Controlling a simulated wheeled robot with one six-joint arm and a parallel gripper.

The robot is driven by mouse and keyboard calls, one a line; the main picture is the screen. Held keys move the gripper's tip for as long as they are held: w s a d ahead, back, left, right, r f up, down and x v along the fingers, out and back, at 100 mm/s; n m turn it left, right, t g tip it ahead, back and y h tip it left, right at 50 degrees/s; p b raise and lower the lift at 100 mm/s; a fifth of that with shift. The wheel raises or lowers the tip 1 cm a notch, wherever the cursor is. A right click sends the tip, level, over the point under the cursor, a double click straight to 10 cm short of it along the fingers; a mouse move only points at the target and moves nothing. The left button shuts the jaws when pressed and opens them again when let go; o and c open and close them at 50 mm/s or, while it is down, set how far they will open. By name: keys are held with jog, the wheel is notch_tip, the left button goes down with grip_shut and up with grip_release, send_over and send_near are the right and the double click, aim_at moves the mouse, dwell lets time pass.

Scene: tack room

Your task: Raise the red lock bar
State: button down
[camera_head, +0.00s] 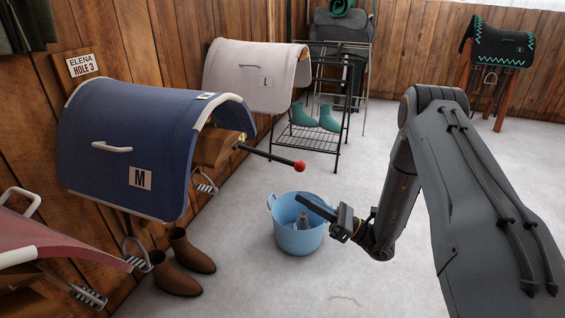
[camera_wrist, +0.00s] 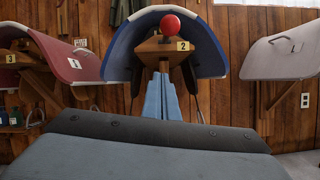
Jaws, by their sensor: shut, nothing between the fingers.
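The lock bar (camera_head: 268,156) is a dark rod with a red ball (camera_head: 300,166) at its end. It sticks out from the wooden saddle rack under the blue pad (camera_head: 125,140) marked M, and looks roughly level. In the wrist view the red ball (camera_wrist: 171,27) shows end-on, in front of the wooden arm with tag 2. My gripper (camera_head: 303,200) is shut and empty, its fingers pointing up-left over the blue bucket. Its slim fingers (camera_wrist: 161,78) show below the ball in the wrist view, apart from it.
A light-blue bucket (camera_head: 285,232) stands on the floor below my gripper. Brown boots (camera_head: 190,250) stand below the blue pad. A pale pad (camera_head: 245,75) hangs behind, and a red one (camera_head: 50,245) at front left. A black wire stand (camera_head: 310,140) holds teal boots. Open floor lies right.

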jog(key=shift+w+d+f+t, duration=0.1)
jog(key=shift+d+f+t, duration=0.05)
jog(key=shift+d+t, duration=0.3)
jog(key=shift+a, duration=0.1)
jog(key=p, duration=0.2)
send_near(269, 156)
jog(key=shift+w+a, duration=1.2)
jog(key=shift+a, duration=1.15)
